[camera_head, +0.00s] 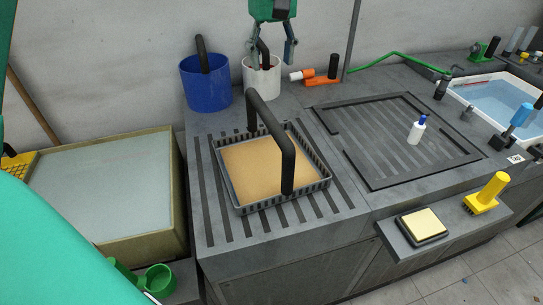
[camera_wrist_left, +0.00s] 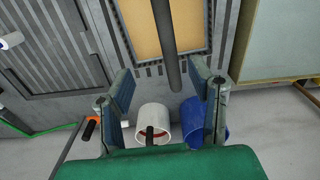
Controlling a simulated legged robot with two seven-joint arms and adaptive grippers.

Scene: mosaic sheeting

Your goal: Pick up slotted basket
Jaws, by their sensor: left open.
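The slotted basket (camera_head: 308,152) is a dark grey, shallow tray with slotted walls, a tan inside and a tall black arched handle (camera_head: 287,165). It stands upright on the ribbed grey counter in the middle of the head view. My left gripper (camera_head: 271,52) is open and empty at the top of the head view, beyond the basket and in front of the white bucket in the picture. In the left wrist view, the basket's handle (camera_wrist_left: 168,42) shows as a dark bar between the spread fingers (camera_wrist_left: 162,85), apart from them. My right gripper is not in view.
A blue bucket (camera_head: 206,90) and a white bucket (camera_head: 262,78) stand behind the basket. A white bottle (camera_head: 416,133) stands on the ribbed area at right. A pale-topped bin (camera_head: 100,190) is at left. The counter around the basket is mostly clear.

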